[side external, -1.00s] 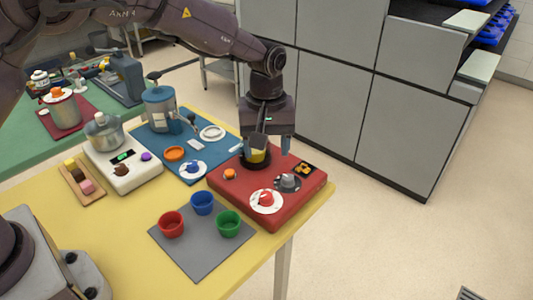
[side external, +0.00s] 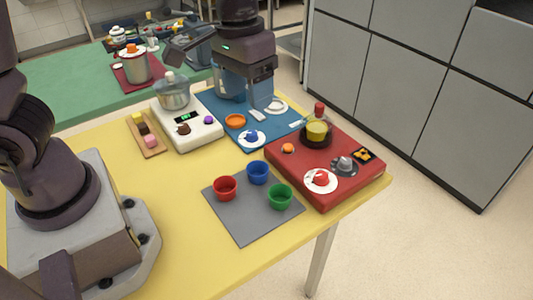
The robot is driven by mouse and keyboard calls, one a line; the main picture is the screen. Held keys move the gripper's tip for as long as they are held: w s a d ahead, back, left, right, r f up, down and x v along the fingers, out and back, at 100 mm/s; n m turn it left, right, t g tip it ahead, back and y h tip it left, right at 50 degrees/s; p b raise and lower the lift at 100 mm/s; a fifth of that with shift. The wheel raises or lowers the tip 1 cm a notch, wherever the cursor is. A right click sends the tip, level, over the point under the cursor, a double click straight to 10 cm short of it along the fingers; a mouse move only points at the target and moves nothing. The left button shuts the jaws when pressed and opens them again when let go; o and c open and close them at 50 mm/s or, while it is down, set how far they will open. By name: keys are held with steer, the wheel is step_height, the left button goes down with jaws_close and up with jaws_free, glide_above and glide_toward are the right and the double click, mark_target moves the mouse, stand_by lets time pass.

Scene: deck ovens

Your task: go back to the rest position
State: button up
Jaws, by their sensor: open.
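My gripper (side external: 246,98) is open with its fingers pointing down. In the picture it sits over the blue mat (side external: 207,97), in front of a blue-grey machine there. I see nothing held between the fingers. A flask with yellow contents and a red top (side external: 317,128) stands upright in a dark round holder on the red block (side external: 330,196), to the right of my gripper and apart from it.
Red (side external: 224,188), blue (side external: 257,172) and green (side external: 279,196) cups stand on a grey mat (side external: 244,231). Small plates and knobs crowd the blue mat and red block. Grey cabinets (side external: 395,80) stand behind.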

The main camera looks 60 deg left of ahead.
steer(key=s+a+r+t, duration=0.2)
steer(key=s+a+r, duration=0.1)
steer(key=s, duration=0.3)
steer(key=s+a+r+m+t+y, duration=0.1)
steer(key=s+a+r+t, duration=0.2)
steer(key=s+r, duration=0.2)
steer(key=shift+s+r, duration=0.25)
steer(key=shift+s, duration=0.55)
steer(key=shift+f, duration=0.1)
stand_by(0.7)
